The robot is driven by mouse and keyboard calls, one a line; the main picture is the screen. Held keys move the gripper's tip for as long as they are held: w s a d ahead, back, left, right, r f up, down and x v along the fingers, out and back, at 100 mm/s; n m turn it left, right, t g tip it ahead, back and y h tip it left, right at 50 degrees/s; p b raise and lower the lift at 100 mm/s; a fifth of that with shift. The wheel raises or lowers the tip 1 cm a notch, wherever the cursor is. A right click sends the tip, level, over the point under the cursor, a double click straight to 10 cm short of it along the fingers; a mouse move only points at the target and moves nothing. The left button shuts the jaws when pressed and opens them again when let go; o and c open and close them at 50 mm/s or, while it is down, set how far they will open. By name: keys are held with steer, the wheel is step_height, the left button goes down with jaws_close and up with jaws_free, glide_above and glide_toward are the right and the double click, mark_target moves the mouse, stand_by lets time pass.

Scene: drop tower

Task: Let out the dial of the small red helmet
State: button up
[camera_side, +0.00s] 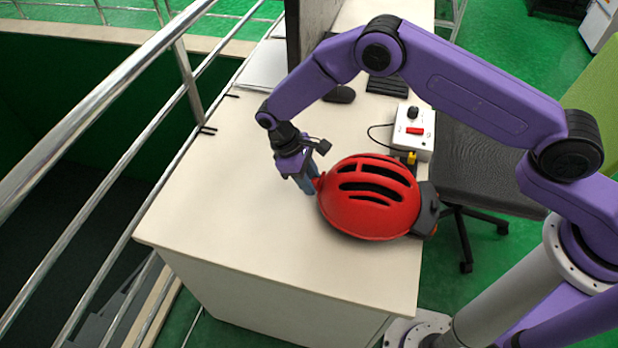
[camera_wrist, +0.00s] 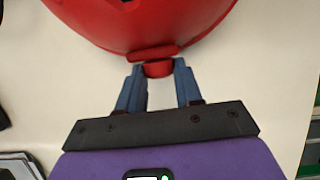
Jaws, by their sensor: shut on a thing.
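The small red helmet (camera_side: 370,199) sits on the white table, held at its right end by a dark clamp (camera_side: 426,209). In the wrist view the helmet (camera_wrist: 145,22) fills the top. Its dial (camera_wrist: 158,69) is a small red knob at the helmet's near edge. My gripper (camera_side: 312,186) is at the helmet's left end. In the wrist view its two blue fingers (camera_wrist: 158,72) stand either side of the dial and are shut on it. Any marks on the dial are too small to tell.
A white control box (camera_side: 413,133) with a black knob and a red switch stands behind the helmet, with a cable. The table's left and front are clear; a metal railing (camera_side: 100,101) runs along the left.

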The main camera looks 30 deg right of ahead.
steer(key=g+y, duration=0.2)
steer(key=g, duration=0.1)
steer(key=n+g+y, duration=0.1)
steer(key=y, duration=0.1)
steer(key=shift+w+d+f, duration=0.2)
steer(key=shift+w+d, duration=0.15)
steer(key=shift+w+n+g+y, duration=0.1)
steer(key=shift+n+g+y, duration=0.3)
steer(key=shift+g+y, duration=0.5)
steer(key=shift+f+g, duration=0.1)
steer(key=shift+g, duration=0.2)
steer(key=shift+w+f+g+y, duration=0.1)
steer(key=shift+w+g+y, duration=0.1)
steer(key=shift+g+y, duration=0.25)
steer(key=shift+s+d+n+g, duration=0.2)
steer(key=shift+n+g, duration=0.05)
steer(key=shift+n, duration=0.05)
steer(key=o, duration=1.1)
steer(key=shift+c, duration=0.2)
steer(key=shift+w+a, duration=0.2)
steer(key=shift+s+r+t+h, duration=0.2)
steer(key=shift+t+h, duration=0.15)
steer(key=shift+t, duration=0.35)
